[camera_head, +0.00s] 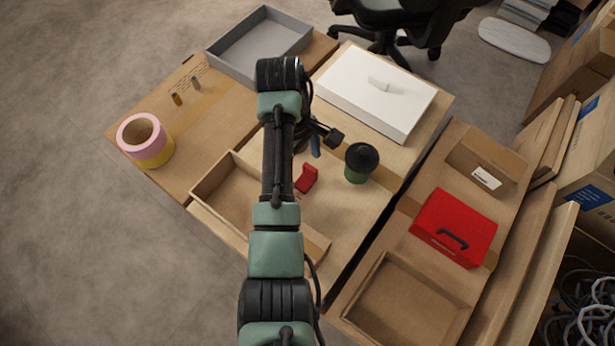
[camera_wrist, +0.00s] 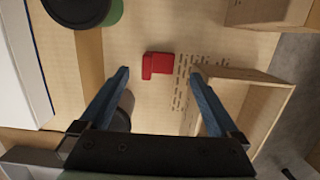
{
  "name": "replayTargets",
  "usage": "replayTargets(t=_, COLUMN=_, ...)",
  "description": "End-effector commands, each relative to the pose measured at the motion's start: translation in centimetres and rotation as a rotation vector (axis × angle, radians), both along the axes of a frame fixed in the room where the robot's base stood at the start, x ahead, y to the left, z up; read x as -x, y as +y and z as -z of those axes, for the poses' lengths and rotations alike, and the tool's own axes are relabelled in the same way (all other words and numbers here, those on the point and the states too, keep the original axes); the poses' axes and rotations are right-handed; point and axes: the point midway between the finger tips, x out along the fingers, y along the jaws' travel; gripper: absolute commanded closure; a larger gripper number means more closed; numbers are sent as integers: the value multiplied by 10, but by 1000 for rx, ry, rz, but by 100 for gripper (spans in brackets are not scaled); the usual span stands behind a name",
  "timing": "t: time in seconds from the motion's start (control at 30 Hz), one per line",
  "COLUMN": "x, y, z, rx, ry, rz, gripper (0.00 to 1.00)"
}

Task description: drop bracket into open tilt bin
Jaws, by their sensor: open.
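The bracket is a small red L-shaped piece (camera_head: 306,178) lying on the cardboard surface in the middle of the head view. In the wrist view the red bracket (camera_wrist: 157,65) lies just beyond and between the fingertips, apart from them. My gripper (camera_wrist: 160,76) is open and empty, with blue fingers spread. In the head view my gripper (camera_head: 316,146) is partly hidden by my arm. An open tan box (camera_head: 208,178) stands left of the bracket, partly behind my arm. An open grey bin (camera_head: 290,46) stands at the back. I cannot tell which is the tilt bin.
A dark-lidded green cup (camera_head: 360,163) stands right of the bracket. A white flat box (camera_head: 376,92) lies behind it. A pink and yellow tape roll (camera_head: 146,140) is at the left. A red case (camera_head: 455,227) and an open cardboard tray (camera_head: 405,305) are at the right.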

Motion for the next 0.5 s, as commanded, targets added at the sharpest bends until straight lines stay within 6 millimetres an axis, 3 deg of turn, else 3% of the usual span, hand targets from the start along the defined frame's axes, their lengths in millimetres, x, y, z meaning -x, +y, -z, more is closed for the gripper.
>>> replayTargets(t=0.33, x=4, y=-5, z=46, rx=0, ry=2, rz=-1, gripper=3)
replayTargets(t=0.5, x=5, y=-6, z=52, rx=0, ry=-1, rz=-1, gripper=3)
